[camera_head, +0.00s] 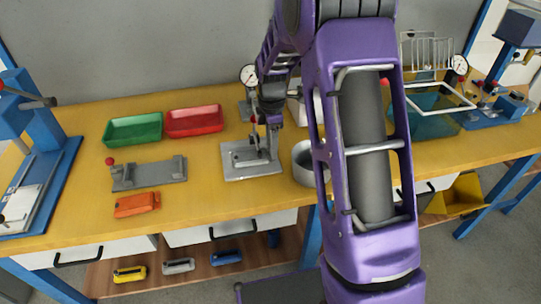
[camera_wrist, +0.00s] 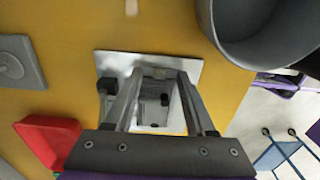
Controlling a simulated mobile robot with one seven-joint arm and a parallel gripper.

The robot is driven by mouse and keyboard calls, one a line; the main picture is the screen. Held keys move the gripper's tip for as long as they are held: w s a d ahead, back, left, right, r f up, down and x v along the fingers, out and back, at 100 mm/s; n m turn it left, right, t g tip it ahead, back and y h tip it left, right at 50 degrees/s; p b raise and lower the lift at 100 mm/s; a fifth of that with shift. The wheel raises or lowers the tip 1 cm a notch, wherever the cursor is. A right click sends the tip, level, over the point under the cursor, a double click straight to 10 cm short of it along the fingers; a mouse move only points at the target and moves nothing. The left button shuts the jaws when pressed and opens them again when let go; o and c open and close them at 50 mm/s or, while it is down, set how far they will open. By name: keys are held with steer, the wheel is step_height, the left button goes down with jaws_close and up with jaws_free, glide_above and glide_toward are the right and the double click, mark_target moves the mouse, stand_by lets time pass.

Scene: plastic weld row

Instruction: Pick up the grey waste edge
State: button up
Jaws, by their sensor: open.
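In the wrist view, the two fingers of my gripper (camera_wrist: 160,75) are spread apart above a silvery square plate (camera_wrist: 185,68). A small grey fixture (camera_wrist: 152,98) with dark knobs stands on that plate and shows between the fingers. I cannot make out clearly which piece is the grey waste edge; small grey parts lie around the fixture, partly hidden by the fingers. Nothing is held between the fingers. In the head view, the plate (camera_head: 238,172) lies on the yellow bench, with my gripper over it and hiding part of it.
A round grey pot (camera_head: 303,172) stands close right of the plate. Red (camera_head: 195,121) and green (camera_head: 133,128) trays and a grey jig (camera_head: 150,174) are to the left. An orange block (camera_head: 136,205) lies near the front edge of the yellow bench (camera_head: 200,206).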

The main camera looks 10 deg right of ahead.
steer(key=shift+f, duration=0.5)
jaws_close()
